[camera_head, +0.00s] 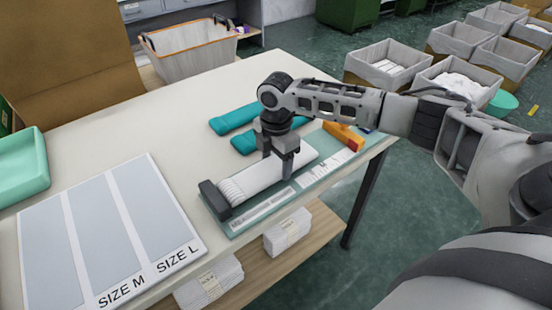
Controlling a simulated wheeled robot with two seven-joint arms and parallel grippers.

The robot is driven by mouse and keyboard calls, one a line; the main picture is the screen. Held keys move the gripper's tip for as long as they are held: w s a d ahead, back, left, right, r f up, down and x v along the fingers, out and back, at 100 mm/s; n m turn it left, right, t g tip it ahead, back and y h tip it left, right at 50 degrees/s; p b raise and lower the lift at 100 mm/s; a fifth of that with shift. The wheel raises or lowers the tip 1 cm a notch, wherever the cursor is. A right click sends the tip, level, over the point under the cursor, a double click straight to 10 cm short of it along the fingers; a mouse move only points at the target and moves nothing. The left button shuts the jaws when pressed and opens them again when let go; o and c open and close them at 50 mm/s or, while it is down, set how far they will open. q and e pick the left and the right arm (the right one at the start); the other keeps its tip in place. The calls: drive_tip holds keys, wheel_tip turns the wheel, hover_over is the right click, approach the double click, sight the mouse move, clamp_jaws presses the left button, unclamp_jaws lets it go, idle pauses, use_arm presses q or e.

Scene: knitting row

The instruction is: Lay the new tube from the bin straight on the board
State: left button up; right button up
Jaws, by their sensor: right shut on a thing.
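The board (305,183) is teal with printed scales and lies on the table's right side. A dark block (214,199) stands at its left end and an orange slider (343,136) at its far right end. A white tube (252,181) with a ribbed end lies lengthwise along the board, ribbed end at the dark block; I cannot tell whether it touches the surface all along. My right gripper (277,165) points down and is shut on the white tube near its middle. The bin (190,52), light with an orange rim, is at the back left. My left gripper is out of view.
Two teal tubes (233,119) lie behind the board. A size mat (98,228) marked SIZE M and SIZE L and a mint tray (20,168) are at left. Banded white stacks (287,232) are on the shelf below. Several lined crates (388,62) stand on the floor at right.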

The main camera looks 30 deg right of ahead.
sight(276, 164)
drive_tip(key=shift+f, duration=0.2)
drive_tip(key=o, duration=0.9)
drive_tip(key=shift+o, duration=0.2)
wheel_tip(276, 164, up, 12)
drive_tip(key=b, duration=0.1)
drive_tip(key=shift+r, duration=0.15)
